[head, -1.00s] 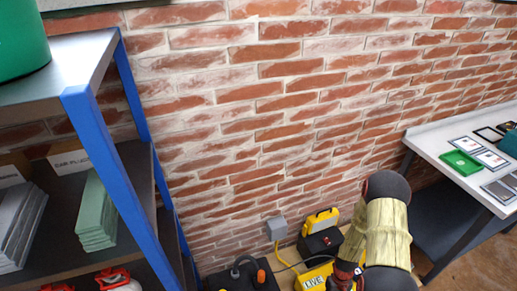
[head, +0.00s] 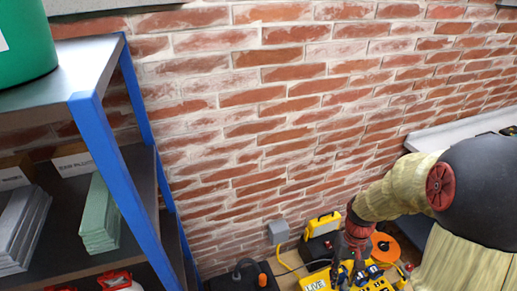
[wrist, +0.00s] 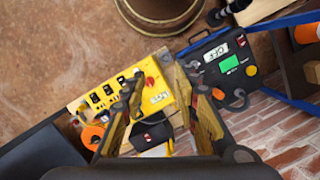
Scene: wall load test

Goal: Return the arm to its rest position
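My arm (head: 400,190), in a tan sleeve with dark joints, reaches in from the right of the head view. My gripper (head: 347,272) hangs fingers down in front of the brick wall, over the yellow power box marked LIVE (head: 312,284). In the wrist view my gripper (wrist: 158,76) has its two fingers well apart. The yellow box with black sockets and a red button (wrist: 152,68) shows between and beyond them. Nothing is held between the fingers. How high the fingertips are above the box I cannot tell.
A blue-framed shelf (head: 118,165) with a green bucket (head: 22,40) stands at the left. A black device with a green screen (wrist: 222,62) lies beside the yellow box. A round brown tub (wrist: 160,12) is near. A grey worktop (head: 455,132) is at the right.

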